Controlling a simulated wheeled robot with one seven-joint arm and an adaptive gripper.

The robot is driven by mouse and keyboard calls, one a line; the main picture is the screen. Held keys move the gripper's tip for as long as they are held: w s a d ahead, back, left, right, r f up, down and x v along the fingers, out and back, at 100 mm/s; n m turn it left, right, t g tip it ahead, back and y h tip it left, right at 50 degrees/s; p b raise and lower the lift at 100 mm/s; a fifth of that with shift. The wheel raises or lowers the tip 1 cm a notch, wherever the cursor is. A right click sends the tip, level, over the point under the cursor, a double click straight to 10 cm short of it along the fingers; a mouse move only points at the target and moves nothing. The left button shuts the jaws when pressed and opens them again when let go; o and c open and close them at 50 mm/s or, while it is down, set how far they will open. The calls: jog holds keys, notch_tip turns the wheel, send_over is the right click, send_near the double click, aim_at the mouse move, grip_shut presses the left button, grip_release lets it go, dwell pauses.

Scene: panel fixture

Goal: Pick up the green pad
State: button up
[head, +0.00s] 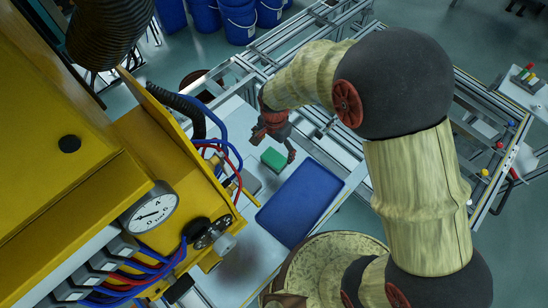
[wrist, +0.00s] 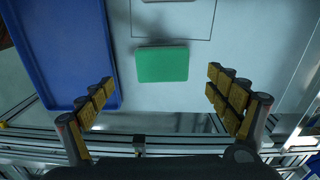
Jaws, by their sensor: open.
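The green pad (head: 273,159) lies flat on the pale table, between the blue tray and the yellow machine in the head view. In the wrist view the green pad (wrist: 162,64) is a plain rectangle ahead of my fingers and roughly centred between them. My gripper (head: 277,143) is above the table close to the pad. In the wrist view my gripper (wrist: 158,90) is open and empty, with its two yellow-padded fingers wide apart. The height of the fingers above the pad is hard to judge.
A blue tray (head: 287,236) lies beside the pad and also shows at the left of the wrist view (wrist: 112,82). A yellow machine (head: 165,145) with a gauge (head: 151,214) and hoses stands at the left. Metal frame rails (wrist: 210,145) run along the table's edge.

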aim_at(274, 158)
jog(key=f+b, duration=0.1)
jog(key=f, duration=0.1)
jog(key=f+b, duration=0.1)
jog(key=f, duration=0.1)
jog(key=f+b, duration=0.1)
jog(key=f, duration=0.1)
jog(key=shift+w+a+f, duration=0.1)
jog(key=shift+w, duration=0.15)
jog(key=shift+c, duration=1)
jog(key=c, duration=0.7)
jog(key=shift+c, duration=0.6)
jog(key=shift+r, duration=0.2)
